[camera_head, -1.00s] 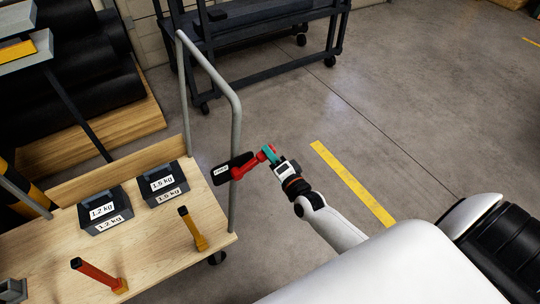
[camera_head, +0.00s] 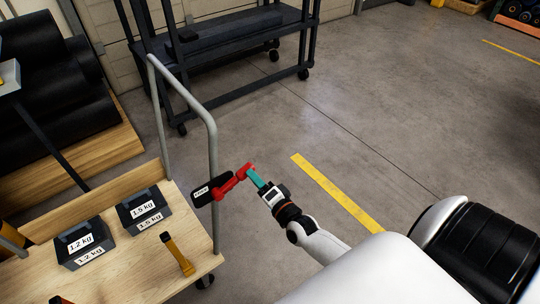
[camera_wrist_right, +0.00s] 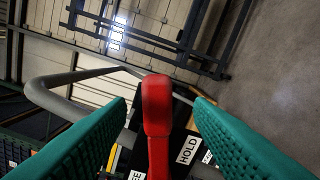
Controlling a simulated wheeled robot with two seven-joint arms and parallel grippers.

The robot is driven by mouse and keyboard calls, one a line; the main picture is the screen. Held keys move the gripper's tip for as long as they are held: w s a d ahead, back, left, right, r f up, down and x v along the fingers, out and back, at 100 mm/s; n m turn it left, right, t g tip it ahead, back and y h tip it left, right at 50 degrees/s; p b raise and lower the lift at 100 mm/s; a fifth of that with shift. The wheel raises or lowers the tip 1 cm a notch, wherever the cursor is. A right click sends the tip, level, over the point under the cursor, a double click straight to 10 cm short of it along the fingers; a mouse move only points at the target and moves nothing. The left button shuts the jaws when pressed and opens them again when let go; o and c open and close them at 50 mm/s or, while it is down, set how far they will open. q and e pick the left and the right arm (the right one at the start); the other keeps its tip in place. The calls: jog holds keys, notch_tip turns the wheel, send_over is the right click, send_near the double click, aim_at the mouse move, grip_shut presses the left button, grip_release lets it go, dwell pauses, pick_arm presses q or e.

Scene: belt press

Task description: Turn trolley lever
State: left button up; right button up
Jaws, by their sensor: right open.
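The red lever (camera_head: 232,182) sits on a black plate (camera_head: 206,195) at the trolley's grey handle rail (camera_head: 213,150). In the right wrist view the lever (camera_wrist_right: 157,122) stands upright in the picture between my teal fingers, with a gap on each side. The plate carries a "HOLD" label (camera_wrist_right: 188,150) to the lever's right and a partly hidden label ending in "EE" to its left. My right gripper (camera_head: 256,178) is open, its fingertips close to the lever's rounded end. I cannot tell whether they touch it. My left gripper is out of view.
A dark rack (camera_head: 225,55) stands behind. Open floor with a yellow stripe (camera_head: 335,192) lies right.

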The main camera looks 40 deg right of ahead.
jog(key=s, duration=0.8)
jog(key=shift+s+d, duration=0.15)
jog(key=shift+s, duration=0.15)
jog(key=s+a+f+n+g, duration=0.1)
jog(key=s+f+n+g, duration=0.35)
jog(key=f, duration=0.75)
jog(key=s+a+f+n+g, duration=0.1)
jog(key=s+f+n+g, duration=0.3)
jog(key=f, duration=0.9)
jog(key=s+a+f+n+g, duration=0.1)
jog(key=s+f+n+g, duration=0.1)
jog(key=s+f, duration=0.3)
jog(key=s+a+f+n+g+p, duration=0.1)
jog(key=s+f+n+g, duration=0.2)
jog(key=s, duration=0.8)
jog(key=s+f+n+g, duration=0.3)
jog(key=s+f, duration=0.3)
jog(key=s, duration=0.2)
jog(key=shift+s+a+f+h, duration=0.3)
jog(key=shift+s+a+f, duration=0.05)
jog(key=shift+a, duration=0.05)
jog(key=shift+g, duration=0.25)
